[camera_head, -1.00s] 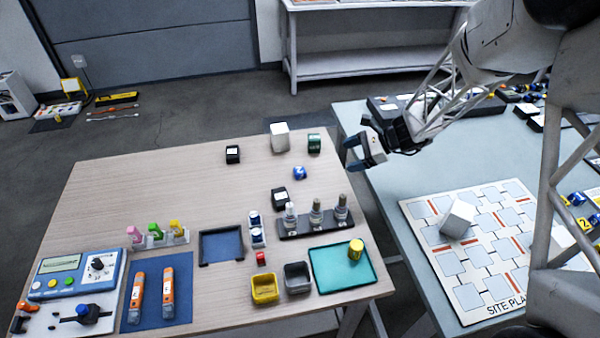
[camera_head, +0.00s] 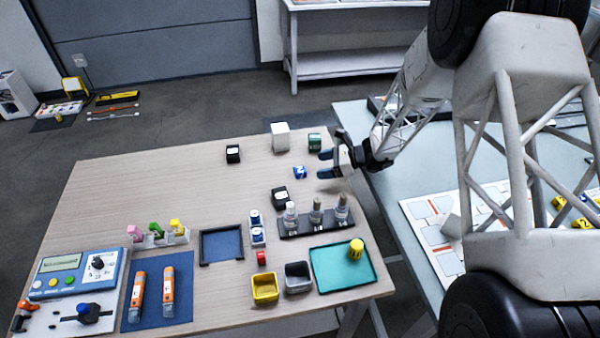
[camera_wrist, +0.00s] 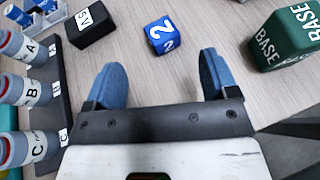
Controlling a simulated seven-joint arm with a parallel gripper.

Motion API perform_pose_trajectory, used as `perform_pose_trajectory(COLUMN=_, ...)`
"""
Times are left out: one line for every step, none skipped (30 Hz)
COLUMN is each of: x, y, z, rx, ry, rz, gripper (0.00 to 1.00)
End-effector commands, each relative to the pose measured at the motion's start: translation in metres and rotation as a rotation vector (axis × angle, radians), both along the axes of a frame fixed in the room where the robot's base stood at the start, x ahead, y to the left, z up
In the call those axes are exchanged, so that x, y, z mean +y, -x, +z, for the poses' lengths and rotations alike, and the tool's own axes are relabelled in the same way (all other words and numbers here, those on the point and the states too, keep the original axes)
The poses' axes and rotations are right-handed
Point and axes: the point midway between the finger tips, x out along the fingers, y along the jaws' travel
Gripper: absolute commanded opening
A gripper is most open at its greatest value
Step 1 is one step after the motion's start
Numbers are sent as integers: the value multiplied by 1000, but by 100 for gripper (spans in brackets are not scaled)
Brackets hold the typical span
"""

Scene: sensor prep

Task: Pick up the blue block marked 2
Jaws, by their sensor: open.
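The blue block marked 2 (camera_head: 299,172) sits on the wooden table toward its far right part. In the wrist view the blue block (camera_wrist: 162,36) shows white 2s on its top and side. My gripper (camera_head: 322,164) is open and empty, just right of the block, with its fingers pointing at it. In the wrist view my two blue fingertips (camera_wrist: 160,72) are spread apart, and the block lies just beyond them, roughly centred between them and not touched.
A green block marked BASE (camera_wrist: 287,40) stands to the right in the wrist view, a black 5V block (camera_wrist: 90,21) to the left. A white cube (camera_head: 280,136) stands behind. A rack of labelled bottles (camera_head: 316,222) stands nearer the front. The table's left middle is clear.

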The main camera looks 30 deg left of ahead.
Motion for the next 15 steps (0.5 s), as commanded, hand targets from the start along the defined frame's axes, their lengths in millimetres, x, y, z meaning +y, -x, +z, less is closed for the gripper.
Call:
perform_pose_trajectory(x=1, y=0, z=0, rx=0, ry=0, rz=0, gripper=80)
perform_pose_trajectory(x=1, y=1, z=-1, rx=0, ry=0, rz=1, gripper=80)
perform_pose_trajectory(x=3, y=2, z=-1, rx=0, ry=0, rz=1, gripper=80)
perform_pose_trajectory(x=4, y=3, z=-2, rx=0, ry=0, rz=1, gripper=80)
perform_pose_trajectory(x=6, y=3, z=-3, rx=0, ry=0, rz=1, gripper=80)
perform_pose_trajectory(x=9, y=5, z=-4, rx=0, ry=0, rz=1, gripper=80)
perform_pose_trajectory(x=11, y=6, z=-5, rx=0, ry=0, rz=1, gripper=80)
perform_pose_trajectory(x=13, y=7, z=-6, rx=0, ry=0, rz=1, gripper=80)
perform_pose_trajectory(x=16, y=9, z=-7, rx=0, ry=0, rz=1, gripper=80)
perform_pose_trajectory(x=18, y=9, z=-8, rx=0, ry=0, rz=1, gripper=80)
perform_pose_trajectory(x=19, y=10, z=-8, rx=0, ry=0, rz=1, gripper=80)
perform_pose_trajectory(x=21, y=11, z=-9, rx=0, ry=0, rz=1, gripper=80)
perform_pose_trajectory(x=21, y=11, z=-9, rx=-1, ry=0, rz=0, gripper=80)
perform_pose_trajectory(x=21, y=11, z=-10, rx=-1, ry=0, rz=0, gripper=80)
perform_pose_trajectory(x=21, y=11, z=-10, rx=-1, ry=0, rz=0, gripper=80)
